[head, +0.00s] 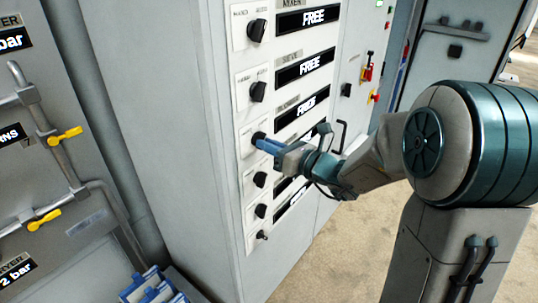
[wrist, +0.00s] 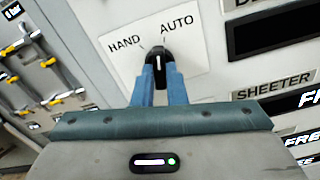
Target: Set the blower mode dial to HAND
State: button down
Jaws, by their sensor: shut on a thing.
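The blower mode dial (wrist: 157,52) is a black knob on a white plate (wrist: 190,62) marked HAND on the left and AUTO on the right. Its white line stands about upright in the wrist view, between the two words. My gripper (wrist: 160,72) has its two blue fingers on either side of the knob, shut on it. In the head view my gripper (head: 262,143) reaches from the right to the dial (head: 256,137), fourth from the bottom in the column. The fingers partly hide the knob's lower part.
Other black dials sit above (head: 258,91) and below (head: 260,179) on the same grey cabinet (head: 165,100). Black FREE displays (head: 305,66) are to their right. Pipes with yellow handles (head: 65,135) stand at the left. Blue and white items (head: 152,286) lie lower left.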

jog(key=n+b, duration=0.8)
jog(key=b, duration=0.5)
jog(key=shift+f+n+b, duration=0.1)
jog(key=shift+n+b, duration=0.2)
jog(key=shift+n, duration=0.1)
jog(key=c, duration=1.5)
grip_release()
jog(key=shift+o, duration=0.2)
jog(key=shift+d, duration=0.15)
jog(key=v, duration=1.3)
jog(key=shift+s+d+b, duration=0.2)
jog(key=shift+b, duration=0.15)
